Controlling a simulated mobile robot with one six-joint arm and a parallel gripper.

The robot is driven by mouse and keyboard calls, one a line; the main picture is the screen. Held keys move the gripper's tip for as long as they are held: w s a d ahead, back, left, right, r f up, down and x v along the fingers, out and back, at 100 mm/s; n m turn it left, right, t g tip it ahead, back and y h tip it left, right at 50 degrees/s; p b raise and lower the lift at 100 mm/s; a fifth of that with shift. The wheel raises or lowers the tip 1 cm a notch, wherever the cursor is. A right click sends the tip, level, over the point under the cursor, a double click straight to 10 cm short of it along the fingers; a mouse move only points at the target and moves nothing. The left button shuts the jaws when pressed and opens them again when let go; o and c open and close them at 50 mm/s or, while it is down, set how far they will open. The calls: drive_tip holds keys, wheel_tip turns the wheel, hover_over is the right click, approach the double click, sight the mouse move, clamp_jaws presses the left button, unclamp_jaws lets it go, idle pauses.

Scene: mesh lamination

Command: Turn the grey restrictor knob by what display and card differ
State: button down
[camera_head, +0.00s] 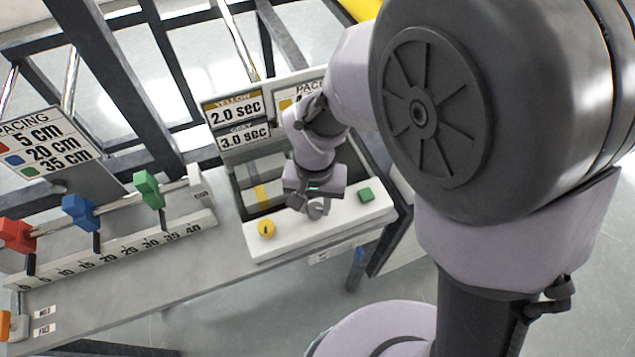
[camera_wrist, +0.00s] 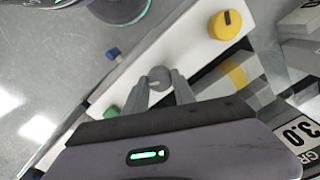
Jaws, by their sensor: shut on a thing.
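My gripper (camera_head: 316,208) is at the white control panel (camera_head: 340,222), and its fingers are shut on the grey knob (camera_wrist: 157,78), which shows between the fingertips in the wrist view. In the head view the gripper mostly hides this knob. A yellow knob (camera_head: 266,229) with a dark pointer mark sits at the panel's left end. The display (camera_head: 236,109) reads yellow 2.0 sec and, below it, 3.0 sec on a grey label (camera_head: 245,137). The card (camera_head: 312,88) headed "PAC..." is mostly hidden behind my arm.
A green button (camera_head: 366,194) is at the panel's right end. At left, red (camera_head: 16,235), blue (camera_head: 80,212) and green (camera_head: 149,189) clamps sit on a rail above a numbered scale (camera_head: 120,243). A spacing sign (camera_head: 42,146) stands behind them. Dark frame bars cross the back.

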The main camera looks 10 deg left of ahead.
sight(315, 208)
drive_tip(key=n+p, duration=0.1)
drive_tip(key=n, duration=0.3)
drive_tip(key=shift+n+p, duration=0.75)
drive_tip(key=shift+n, duration=1.35)
drive_tip(key=c, duration=1)
unclamp_jaws()
drive_tip(key=shift+c, duration=0.2)
wheel_tip(315, 208, up, 17)
drive_tip(key=p, duration=0.6)
drive_tip(key=shift+r+p, duration=0.2)
drive_tip(key=shift+p, duration=0.1)
